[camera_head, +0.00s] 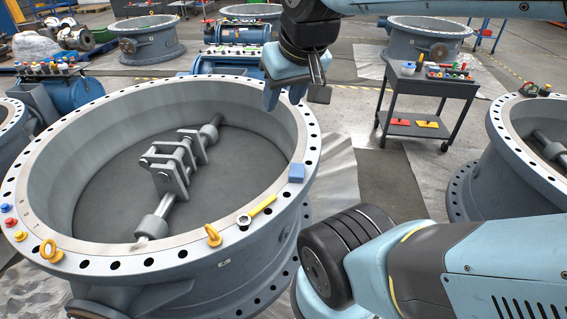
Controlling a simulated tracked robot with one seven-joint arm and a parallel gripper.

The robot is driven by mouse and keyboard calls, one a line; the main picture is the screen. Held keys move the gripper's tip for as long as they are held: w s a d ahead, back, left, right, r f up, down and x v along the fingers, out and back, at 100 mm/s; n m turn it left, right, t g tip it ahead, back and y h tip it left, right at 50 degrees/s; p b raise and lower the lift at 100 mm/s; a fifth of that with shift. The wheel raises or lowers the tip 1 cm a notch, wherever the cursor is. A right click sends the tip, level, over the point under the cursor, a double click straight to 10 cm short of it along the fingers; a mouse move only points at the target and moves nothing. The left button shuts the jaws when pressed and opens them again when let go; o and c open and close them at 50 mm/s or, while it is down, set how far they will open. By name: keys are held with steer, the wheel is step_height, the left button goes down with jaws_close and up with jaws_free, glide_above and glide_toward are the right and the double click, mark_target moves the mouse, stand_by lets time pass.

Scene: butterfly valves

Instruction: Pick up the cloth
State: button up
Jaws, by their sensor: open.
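A small blue folded cloth (297,172) lies on the right side of the flat rim of the large grey butterfly valve (160,262). My gripper (296,95) hangs in the air above the valve's far right rim, higher in the picture than the cloth and apart from it. Its fingers point down, open, with nothing seen between them.
A yellow-handled tool (258,209) and yellow eyebolts (213,236) sit on the near rim. Small red, blue and yellow items (10,222) are on the left rim. A dark tool cart (424,95) stands at the back right, and another valve (515,160) at the right.

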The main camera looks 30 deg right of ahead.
steer(key=o, duration=0.3)
steer(key=shift+w+d, duration=0.15)
steer(key=shift+w, duration=0.15)
steer(key=o, duration=0.7)
steer(key=shift+m+g+y, duration=0.3)
steer(key=shift+m+y, duration=0.1)
steer(key=shift+m, duration=0.3)
steer(key=w+f, duration=0.1)
steer(key=w, duration=0.1)
steer(key=w+d+f, duration=0.1)
steer(key=w+f, duration=0.1)
steer(key=w, duration=0.1)
steer(key=w+f, duration=0.1)
steer(key=w, duration=0.2)
steer(key=shift+w+d+f, duration=0.2)
steer(key=shift+d+f, duration=0.05)
steer(key=shift+c, duration=0.2)
steer(key=m+g+h, duration=0.3)
steer(key=m, duration=0.3)
glide_above(297, 170)
steer(key=s+a, duration=0.2)
steer(key=s, duration=0.1)
step_height(297, 170, down, 28)
steer(key=f, duration=0.1)
steer(key=shift+w+a+x, duration=0.15)
steer(key=shift+x, duration=3)
steer(key=shift+w+a+x, duration=0.1)
steer(key=shift+a+x, duration=0.05)
steer(key=shift+x, duration=3.05)
